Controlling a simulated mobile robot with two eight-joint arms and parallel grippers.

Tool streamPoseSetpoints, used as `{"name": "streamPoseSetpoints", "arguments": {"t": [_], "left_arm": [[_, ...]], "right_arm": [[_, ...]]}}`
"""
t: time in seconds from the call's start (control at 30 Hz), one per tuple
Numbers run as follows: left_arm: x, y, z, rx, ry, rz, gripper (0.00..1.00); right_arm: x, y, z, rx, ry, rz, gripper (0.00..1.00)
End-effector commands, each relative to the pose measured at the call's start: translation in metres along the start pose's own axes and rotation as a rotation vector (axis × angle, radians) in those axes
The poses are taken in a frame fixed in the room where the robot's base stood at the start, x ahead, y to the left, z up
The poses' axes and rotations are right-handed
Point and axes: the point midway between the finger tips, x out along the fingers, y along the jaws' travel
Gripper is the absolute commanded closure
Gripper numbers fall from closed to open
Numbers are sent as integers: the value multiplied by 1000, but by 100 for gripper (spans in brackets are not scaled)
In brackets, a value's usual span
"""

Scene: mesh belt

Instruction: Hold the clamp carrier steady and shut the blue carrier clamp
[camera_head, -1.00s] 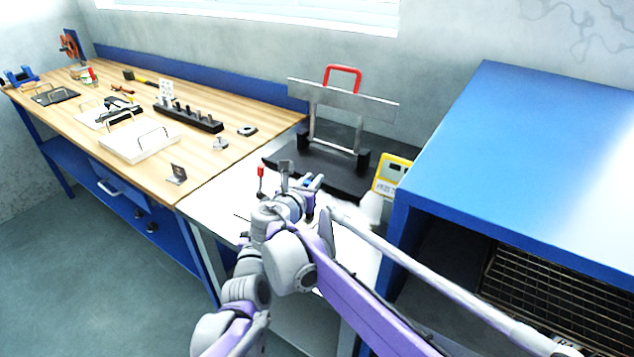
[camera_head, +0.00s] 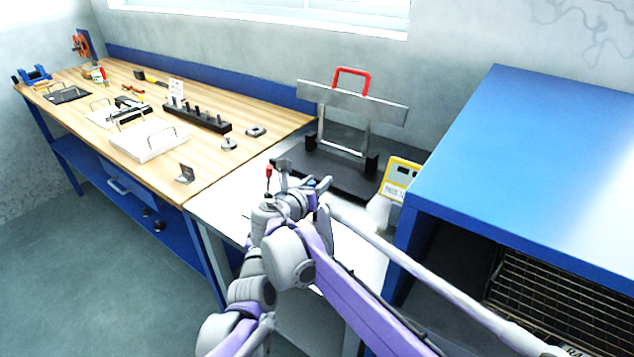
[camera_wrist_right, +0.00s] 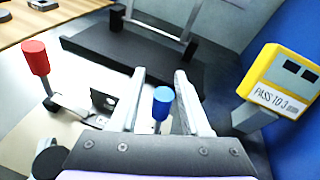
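The blue carrier clamp shows in the right wrist view as a blue knob (camera_wrist_right: 162,97) on an upright stem. My right gripper (camera_wrist_right: 158,100) is open, with one finger on each side of the knob and visible gaps between. In the head view my right gripper (camera_head: 304,181) is small and partly overlapped by my wrist links. A red-knobbed clamp (camera_wrist_right: 36,58) stands left of the fingers; its red handle (camera_head: 268,172) also shows in the head view. A dark plate with a hole (camera_wrist_right: 102,102) lies between them, perhaps part of the carrier.
A black stand with a red handle (camera_head: 352,72) is behind the clamps. A yellow sign box (camera_head: 400,173) is to the right, beside the blue machine housing (camera_head: 500,130). The wooden workbench (camera_head: 215,175) on the left holds trays and tools.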

Motion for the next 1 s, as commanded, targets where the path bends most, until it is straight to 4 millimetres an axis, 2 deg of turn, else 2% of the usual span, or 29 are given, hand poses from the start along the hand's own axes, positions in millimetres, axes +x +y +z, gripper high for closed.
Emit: {"name": "streamPoseSetpoints", "arguments": {"t": [0.3,0.43,0.8,1.0], "left_arm": [[0,0,0,0,0,0,100],[0,0,0,0,0,0,100],[0,0,0,0,0,-1,100],[0,0,0,0,0,-1,100]], "right_arm": [[-1,0,0,0,0,-1,48],[-11,0,0,0,-1,1,48],[-86,1,0,-1,-1,4,48],[-113,0,0,0,-1,1,48]]}}
